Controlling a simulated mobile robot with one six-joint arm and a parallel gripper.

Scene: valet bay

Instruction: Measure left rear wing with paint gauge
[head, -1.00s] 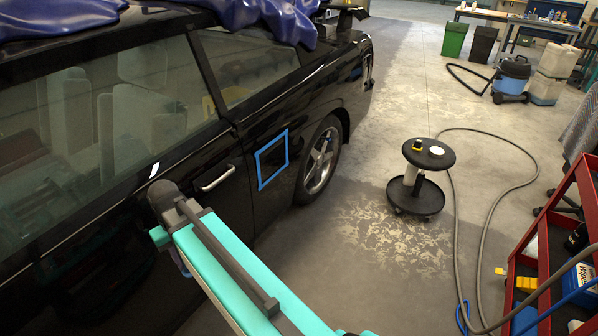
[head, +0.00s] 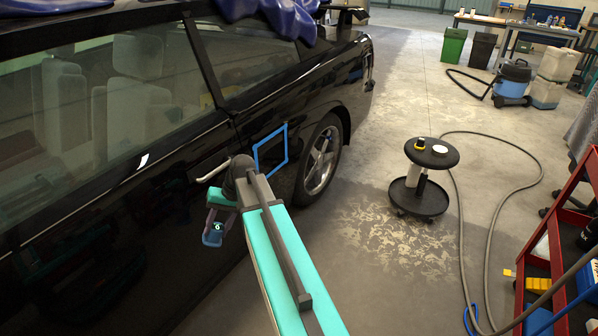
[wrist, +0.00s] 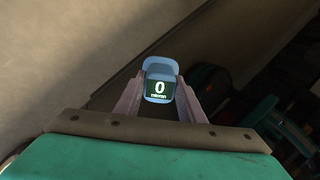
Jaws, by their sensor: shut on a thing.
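The paint gauge (wrist: 159,82) is small and blue with a dark display reading "0 micron" in the wrist view. My gripper (wrist: 160,100) is shut on it, one finger on each side. In the head view the gauge (head: 213,236) hangs below the end of my arm, close beside the black car's door (head: 120,230). I see no clear contact with the bodywork. The left rear wing (head: 305,105) is black and glossy. A blue tape frame (head: 285,148) marks a patch on it just ahead of the rear wheel. The gauge is left of and below this frame.
The door handle (head: 212,170) sticks out close to my arm. A round black stool (head: 432,153) holds a yellow item. A grey hose (head: 500,225) loops over the floor. A red cart (head: 560,225) stands at right. The floor between car and stool is clear.

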